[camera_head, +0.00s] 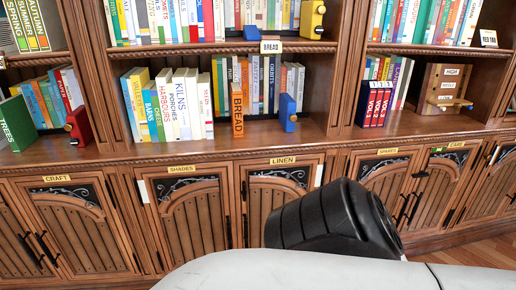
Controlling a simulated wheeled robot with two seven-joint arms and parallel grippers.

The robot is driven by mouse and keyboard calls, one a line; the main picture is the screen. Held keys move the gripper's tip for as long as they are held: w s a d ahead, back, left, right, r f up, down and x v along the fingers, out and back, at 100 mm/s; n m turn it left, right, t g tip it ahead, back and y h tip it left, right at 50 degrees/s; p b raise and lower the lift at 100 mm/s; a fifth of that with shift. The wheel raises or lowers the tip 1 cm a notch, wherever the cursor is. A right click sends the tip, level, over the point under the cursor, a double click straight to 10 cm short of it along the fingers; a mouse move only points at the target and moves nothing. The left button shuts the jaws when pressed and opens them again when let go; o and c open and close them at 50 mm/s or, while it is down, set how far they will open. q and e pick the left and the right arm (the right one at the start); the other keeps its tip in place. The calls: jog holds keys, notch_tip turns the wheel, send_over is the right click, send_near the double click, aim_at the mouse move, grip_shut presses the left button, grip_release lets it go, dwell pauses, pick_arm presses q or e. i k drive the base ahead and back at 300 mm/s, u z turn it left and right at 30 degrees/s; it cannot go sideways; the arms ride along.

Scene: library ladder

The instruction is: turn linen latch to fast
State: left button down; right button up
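The linen door (279,190) is a wooden cupboard door under the brass LINEN label (283,160), and it looks closed. A pale upright strip (319,176) stands at its upper right edge; I cannot tell whether this is the latch or how it is set. Dark upright hardware (244,200) shows between the shades and linen doors. My own black and white arm parts cover the lower right of the linen door. Neither gripper's fingers show in the head view.
The shades door (191,215) is left of the linen door, with a similar pale strip (143,191). The craft door (72,225) is further left. A wooden ledge (220,148) runs above the doors, below shelves of books. Wooden floor (480,252) shows at the lower right.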

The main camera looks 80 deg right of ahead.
aim_at(244, 192)
jog(key=z, duration=1.05)
jog(key=i, duration=1)
jog(key=z, duration=0.85)
